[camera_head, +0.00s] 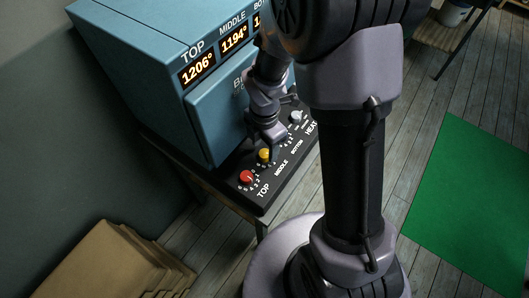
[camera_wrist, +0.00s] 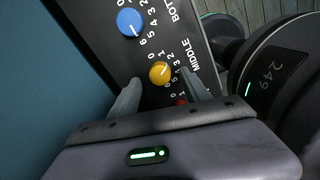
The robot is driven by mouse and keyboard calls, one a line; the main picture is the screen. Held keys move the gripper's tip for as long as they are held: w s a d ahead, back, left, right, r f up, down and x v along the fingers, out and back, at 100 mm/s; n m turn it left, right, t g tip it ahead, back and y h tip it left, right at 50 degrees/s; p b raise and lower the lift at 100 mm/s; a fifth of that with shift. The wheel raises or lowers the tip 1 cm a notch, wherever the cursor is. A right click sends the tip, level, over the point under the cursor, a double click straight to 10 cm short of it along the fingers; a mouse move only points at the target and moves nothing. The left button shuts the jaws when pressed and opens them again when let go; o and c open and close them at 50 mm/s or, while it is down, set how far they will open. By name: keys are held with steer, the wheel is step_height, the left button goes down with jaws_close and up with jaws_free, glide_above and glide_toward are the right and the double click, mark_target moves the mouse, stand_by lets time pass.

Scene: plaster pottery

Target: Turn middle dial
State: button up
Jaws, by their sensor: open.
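The middle dial is a yellow knob (camera_head: 264,155) on the black control panel, labelled MIDDLE. It also shows in the wrist view (camera_wrist: 159,72), with a white pointer line and a ring of numbers. My gripper (camera_wrist: 160,80) is open, with one finger to each side of the yellow dial in the picture; I cannot tell if either finger touches it. In the head view my gripper (camera_head: 268,138) is just above and beyond the yellow dial. The MIDDLE display (camera_head: 234,39) reads 1194°.
The red top dial (camera_head: 246,177) lies nearer, partly hidden in the wrist view. The bottom dial (camera_head: 296,117) is farther along and looks blue in the wrist view (camera_wrist: 130,22). The blue kiln (camera_head: 150,70) rises beside the panel. Cardboard (camera_head: 105,262) leans at lower left.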

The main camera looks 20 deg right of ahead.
mark_target(265, 155)
steer(key=shift+f+b, duration=0.3)
steer(key=shift+f, duration=0.85)
jaws_close()
